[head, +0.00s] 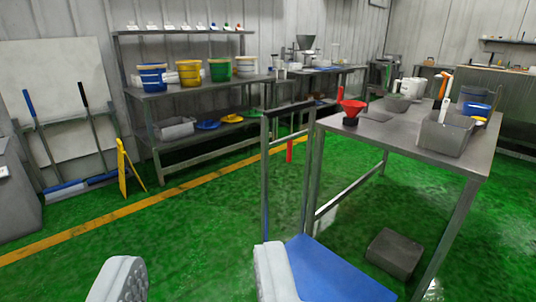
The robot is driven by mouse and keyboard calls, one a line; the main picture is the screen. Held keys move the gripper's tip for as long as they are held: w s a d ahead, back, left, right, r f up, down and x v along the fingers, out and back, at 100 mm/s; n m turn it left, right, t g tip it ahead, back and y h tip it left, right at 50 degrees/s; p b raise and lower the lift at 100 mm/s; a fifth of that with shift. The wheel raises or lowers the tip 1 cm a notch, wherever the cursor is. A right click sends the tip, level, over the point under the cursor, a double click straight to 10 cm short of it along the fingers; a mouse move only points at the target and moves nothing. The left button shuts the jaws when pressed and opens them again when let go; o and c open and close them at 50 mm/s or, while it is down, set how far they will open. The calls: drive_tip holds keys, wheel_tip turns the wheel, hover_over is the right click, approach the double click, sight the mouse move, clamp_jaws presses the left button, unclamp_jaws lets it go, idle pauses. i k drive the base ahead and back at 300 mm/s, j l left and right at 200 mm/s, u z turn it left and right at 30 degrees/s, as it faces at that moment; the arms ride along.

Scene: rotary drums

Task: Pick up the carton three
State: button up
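I cannot make out a carton marked three anywhere in the head view. My gripper (196,258) shows at the bottom edge, with its two pale grey ridged fingers wide apart. It is open, and nothing is between the fingers but green floor in the background. The right finger overlaps the view of a blue-decked trolley (325,272) with an upright grey handle frame.
A steel table (440,145) on the right holds a grey bin (446,132) and a red funnel (352,109). A grey box (394,253) lies beneath it. Back-wall shelving (190,90) carries several buckets. A yellow floor sign (128,168) stands left. Green floor is clear centre-left.

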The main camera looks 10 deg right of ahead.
sight(427, 62)
drive_tip(key=i+u, duration=0.25)
drive_tip(key=i, duration=0.35)
drive_tip(key=i+u, duration=0.3)
drive_tip(key=i, duration=0.3)
drive_tip(key=i+l+u, duration=0.25)
drive_tip(key=i, duration=0.35)
drive_tip(key=i+j, duration=0.15)
drive_tip(key=i, duration=0.7)
drive_tip(key=i+j+u, duration=0.1)
drive_tip(key=i, duration=0.75)
drive_tip(key=i+l+z, duration=0.15)
drive_tip(key=i+z, duration=0.3)
drive_tip(key=i+l+z, duration=0.1)
drive_tip(key=i+z, duration=0.15)
drive_tip(key=z, duration=0.2)
drive_tip(key=i+j+z, duration=0.1)
drive_tip(key=i+z, duration=0.35)
drive_tip(key=i+j+z, duration=0.15)
drive_tip(key=z, duration=0.25)
drive_tip(key=i+l+z, duration=0.15)
drive_tip(key=i+z, duration=0.3)
drive_tip(key=i, duration=0.45)
drive_tip(key=i+j+z, duration=0.15)
drive_tip(key=i+z, duration=0.25)
drive_tip(key=i, duration=0.45)
drive_tip(key=i+j+z, duration=0.15)
drive_tip(key=i, duration=1.55)
drive_tip(key=i+l, duration=0.1)
drive_tip(key=i, duration=4.9)
drive_tip(key=l, duration=0.05)
